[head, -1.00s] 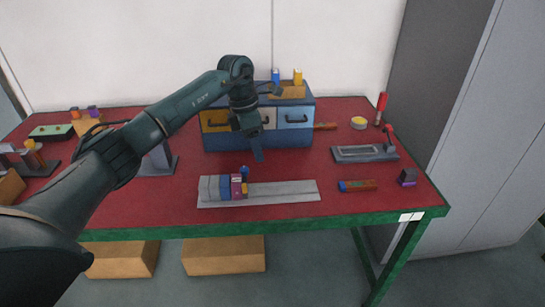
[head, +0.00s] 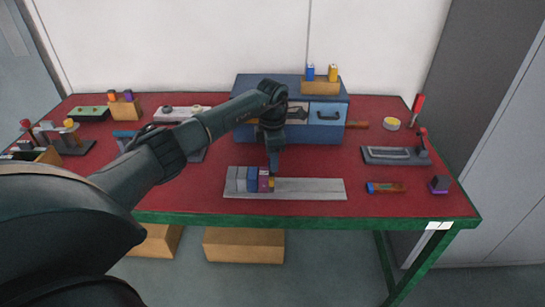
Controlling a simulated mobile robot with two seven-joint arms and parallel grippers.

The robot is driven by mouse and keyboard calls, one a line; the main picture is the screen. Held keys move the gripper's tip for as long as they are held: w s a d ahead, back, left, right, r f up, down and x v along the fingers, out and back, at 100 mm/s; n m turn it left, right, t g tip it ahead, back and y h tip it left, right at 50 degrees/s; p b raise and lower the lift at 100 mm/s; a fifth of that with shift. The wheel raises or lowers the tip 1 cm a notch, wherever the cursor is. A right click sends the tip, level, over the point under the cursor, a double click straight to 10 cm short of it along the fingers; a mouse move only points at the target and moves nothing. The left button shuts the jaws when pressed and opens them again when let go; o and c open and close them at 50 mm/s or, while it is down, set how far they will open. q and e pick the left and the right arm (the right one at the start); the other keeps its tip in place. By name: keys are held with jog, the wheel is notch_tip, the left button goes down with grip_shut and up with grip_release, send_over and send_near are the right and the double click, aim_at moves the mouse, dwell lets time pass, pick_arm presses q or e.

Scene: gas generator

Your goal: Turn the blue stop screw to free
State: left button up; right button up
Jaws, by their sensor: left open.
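The grey rail (head: 315,189) lies on the red table near its front edge. A row of grey, blue, magenta and yellow blocks stands on its left half, with the magenta block (head: 264,180) near the right end of the row. My left gripper (head: 273,167) points down over the right end of this row, at the spot of the blue stop screw. The gripper hides the screw, so I cannot tell whether it touches it or how the screw is turned. The jaws are open. My right gripper is not in view.
Behind the gripper stands a blue drawer cabinet (head: 315,134) with a wooden block and small blue and yellow pieces on top. To the right are a grey clamp fixture (head: 396,156), an orange-and-blue tool (head: 386,188) and a dark purple block (head: 440,185). The rail's right half is bare.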

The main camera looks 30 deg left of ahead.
pick_arm(q)
jog(key=shift+f, duration=0.35)
jog(key=shift+c, duration=0.4)
grip_shut()
